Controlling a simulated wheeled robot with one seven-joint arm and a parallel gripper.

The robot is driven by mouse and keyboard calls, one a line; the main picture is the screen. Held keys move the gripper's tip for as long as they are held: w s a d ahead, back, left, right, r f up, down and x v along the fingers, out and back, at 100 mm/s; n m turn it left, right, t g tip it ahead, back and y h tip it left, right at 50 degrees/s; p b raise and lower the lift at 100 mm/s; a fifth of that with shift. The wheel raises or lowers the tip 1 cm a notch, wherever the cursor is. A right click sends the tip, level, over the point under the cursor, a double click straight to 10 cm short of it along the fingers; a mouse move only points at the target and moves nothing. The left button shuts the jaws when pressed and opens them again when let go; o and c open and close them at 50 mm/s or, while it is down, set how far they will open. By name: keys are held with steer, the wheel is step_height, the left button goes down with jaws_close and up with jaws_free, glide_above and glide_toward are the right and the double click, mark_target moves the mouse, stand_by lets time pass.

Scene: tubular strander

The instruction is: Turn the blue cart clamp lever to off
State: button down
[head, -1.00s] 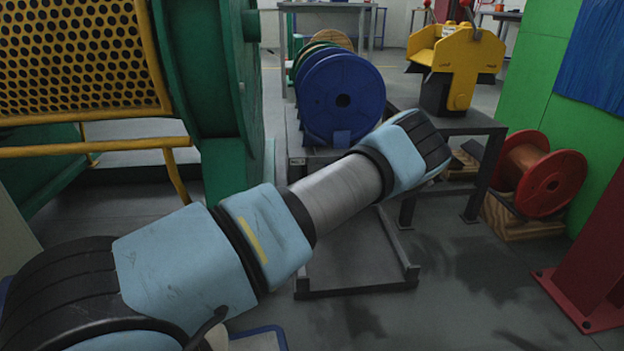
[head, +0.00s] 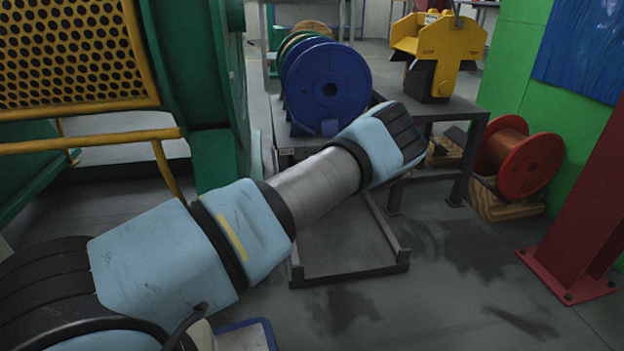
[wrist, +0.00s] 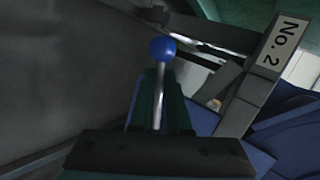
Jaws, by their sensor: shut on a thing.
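The clamp lever shows in the wrist view as a bright metal rod with a blue ball knob (wrist: 163,48) on top. My gripper (wrist: 161,85) is shut on the rod, its dark fingers on either side just below the knob. The lever's foot is hidden behind the gripper. In the head view my arm reaches toward the grey cart frame (head: 350,274), and my gripper and the lever are hidden behind the arm's end. I cannot read an on or off mark.
A blue spool (head: 327,88) stands at the cart. A No. 2 plate (wrist: 284,43) is close to my gripper. A dark table (head: 455,108) holds a yellow device (head: 447,55). A red spool (head: 530,165) and red post (head: 582,230) stand right. A green machine (head: 190,65) stands left.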

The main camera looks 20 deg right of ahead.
steer(key=shift+d+f, duration=0.1)
steer(key=c, duration=1.2)
jaws_free()
steer(key=shift+o, duration=0.2)
steer(key=p+v, duration=0.4)
steer(key=v, duration=0.6)
steer(key=shift+s+r, duration=0.25)
steer(key=shift+s, duration=0.1)
